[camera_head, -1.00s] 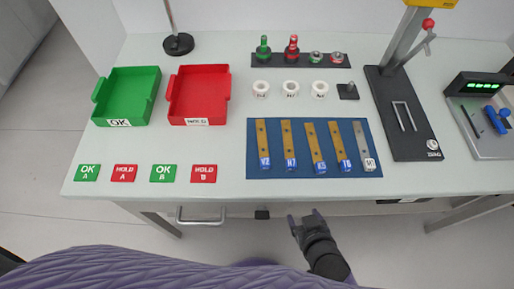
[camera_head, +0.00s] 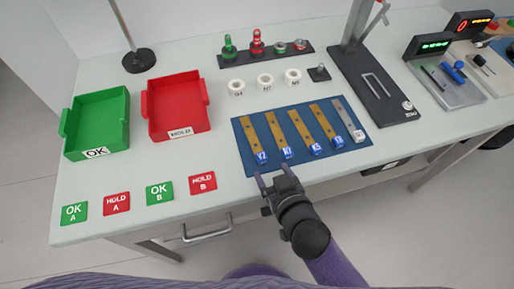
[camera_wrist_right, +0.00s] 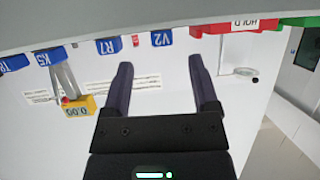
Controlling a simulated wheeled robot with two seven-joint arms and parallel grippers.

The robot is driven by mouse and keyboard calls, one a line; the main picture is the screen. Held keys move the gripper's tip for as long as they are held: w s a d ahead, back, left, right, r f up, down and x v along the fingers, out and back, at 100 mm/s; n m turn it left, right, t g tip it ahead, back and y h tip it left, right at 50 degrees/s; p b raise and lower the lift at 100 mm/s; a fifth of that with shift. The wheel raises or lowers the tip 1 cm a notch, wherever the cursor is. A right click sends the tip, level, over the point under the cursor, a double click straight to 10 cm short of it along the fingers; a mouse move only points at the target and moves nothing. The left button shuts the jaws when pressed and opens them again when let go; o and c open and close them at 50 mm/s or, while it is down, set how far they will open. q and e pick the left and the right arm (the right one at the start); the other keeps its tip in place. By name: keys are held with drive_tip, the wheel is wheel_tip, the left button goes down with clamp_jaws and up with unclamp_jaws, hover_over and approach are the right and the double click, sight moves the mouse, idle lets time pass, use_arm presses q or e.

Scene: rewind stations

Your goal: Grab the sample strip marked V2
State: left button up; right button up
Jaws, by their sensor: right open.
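The V2 sample strip (camera_head: 252,137) is a brass-coloured bar with a blue label end, lying leftmost on the blue mat (camera_head: 240,165). Its blue V2 end (camera_wrist_right: 161,39) also shows at the top of the right wrist view, beyond my fingertips. Beside it lie the strips R7 (camera_head: 277,135), K5 (camera_head: 303,131) and T8 (camera_head: 323,123), and a grey strip (camera_head: 347,118). My right gripper (camera_head: 272,180) is open and empty at the table's front edge, just short of the V2 label and apart from it. My left gripper is not in view.
A green OK tray (camera_head: 98,118) and a red HOLD tray (camera_head: 178,105) stand at the left. Several OK and HOLD cards lie in front of them. White rings (camera_head: 265,80) stand behind the mat. A dark stand (camera_head: 375,90) is at the right.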

sight(262, 158)
drive_tip(key=b+x, duration=0.2)
drive_tip(key=x, duration=0.4)
drive_tip(key=shift+r, duration=0.2)
drive_tip(key=shift+a, duration=0.1)
drive_tip(key=shift+r, duration=0.1)
drive_tip(key=shift+c, duration=0.4)
clamp_jaws()
